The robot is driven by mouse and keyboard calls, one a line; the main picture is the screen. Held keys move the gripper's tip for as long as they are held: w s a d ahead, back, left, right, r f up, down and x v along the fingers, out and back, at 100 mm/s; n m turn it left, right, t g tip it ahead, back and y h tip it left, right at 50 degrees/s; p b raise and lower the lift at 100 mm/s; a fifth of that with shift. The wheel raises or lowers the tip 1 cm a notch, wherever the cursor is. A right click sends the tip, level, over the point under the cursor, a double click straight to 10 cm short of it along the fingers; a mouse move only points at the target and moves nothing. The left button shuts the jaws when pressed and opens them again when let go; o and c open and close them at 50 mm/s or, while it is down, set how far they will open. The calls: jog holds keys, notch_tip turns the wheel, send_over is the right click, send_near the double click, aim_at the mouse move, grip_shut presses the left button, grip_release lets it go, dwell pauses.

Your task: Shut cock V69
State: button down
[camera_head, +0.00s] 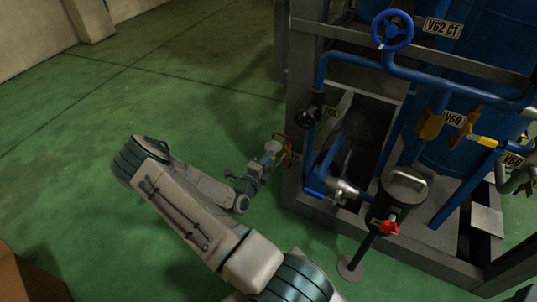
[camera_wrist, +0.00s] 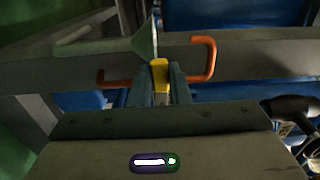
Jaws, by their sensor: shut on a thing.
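An orange cranked handle (camera_head: 282,137) sits at the left side of the blue-piped rig, low above the floor. In the wrist view the orange handle (camera_wrist: 209,57) has one end bent up at the right and another end at the left, with a yellow middle part (camera_wrist: 160,74). My gripper (camera_head: 272,158) reaches it from the left. In the wrist view my gripper (camera_wrist: 162,84) is shut on the yellow middle part, one finger on each side. I cannot read a V69 tag in either view, and the cock's body is hidden.
A grey frame beam (camera_wrist: 240,57) runs close behind the handle. The green floor (camera_head: 150,90) at the left is clear.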

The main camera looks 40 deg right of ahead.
jog(key=shift+f, duration=0.1)
jog(key=c, duration=1.4)
grip_release()
jog(key=shift+o, duration=0.2)
jog(key=p+v, duration=0.3)
jog(key=v, duration=1.1)
jog(key=shift+d, duration=0.1)
